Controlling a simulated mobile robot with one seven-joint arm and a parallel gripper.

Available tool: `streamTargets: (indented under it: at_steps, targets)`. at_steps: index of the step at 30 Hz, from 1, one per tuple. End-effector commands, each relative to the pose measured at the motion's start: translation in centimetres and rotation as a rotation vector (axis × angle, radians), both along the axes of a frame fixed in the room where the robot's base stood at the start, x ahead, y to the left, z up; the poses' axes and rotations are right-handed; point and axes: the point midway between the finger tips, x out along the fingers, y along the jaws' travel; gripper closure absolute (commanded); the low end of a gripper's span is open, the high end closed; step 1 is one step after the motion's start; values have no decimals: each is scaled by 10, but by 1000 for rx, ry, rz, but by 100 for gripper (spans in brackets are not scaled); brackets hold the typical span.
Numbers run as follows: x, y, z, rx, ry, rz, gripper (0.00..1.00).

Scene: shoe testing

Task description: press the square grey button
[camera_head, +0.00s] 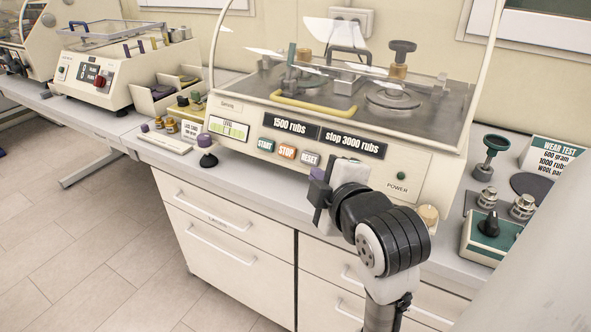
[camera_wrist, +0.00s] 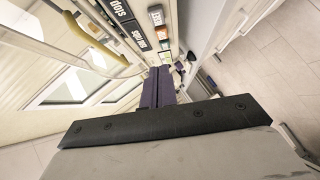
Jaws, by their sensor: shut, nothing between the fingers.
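The square grey button, labelled RESET (camera_head: 310,159), is at the right end of a row of three buttons on the front panel of the cream rub-testing machine (camera_head: 420,168). My gripper (camera_head: 316,174) is shut and empty, with its purple fingertips just below the RESET button in the head view. I cannot tell whether they touch it or the panel.
A green START button (camera_head: 265,145) and an orange STOP button (camera_head: 287,152) are left of RESET. Black labels (camera_head: 352,141) sit above. A POWER light (camera_head: 401,176) is to the right. Drawers (camera_head: 215,245) are below.

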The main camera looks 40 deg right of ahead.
Motion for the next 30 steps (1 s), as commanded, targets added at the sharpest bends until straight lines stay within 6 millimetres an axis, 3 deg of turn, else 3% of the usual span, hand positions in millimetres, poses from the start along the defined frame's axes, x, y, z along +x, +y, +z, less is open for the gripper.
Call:
streamTargets:
  at_steps: [6, 16, 20, 30]
  targets:
    - [-6, -3, -2, -4, 15, -7, 100]
    - [1, -5, -4, 0, 14, -6, 100]
    - [18, -11, -9, 2, 14, -4, 100]
    - [83, -34, -30, 1, 15, -5, 100]
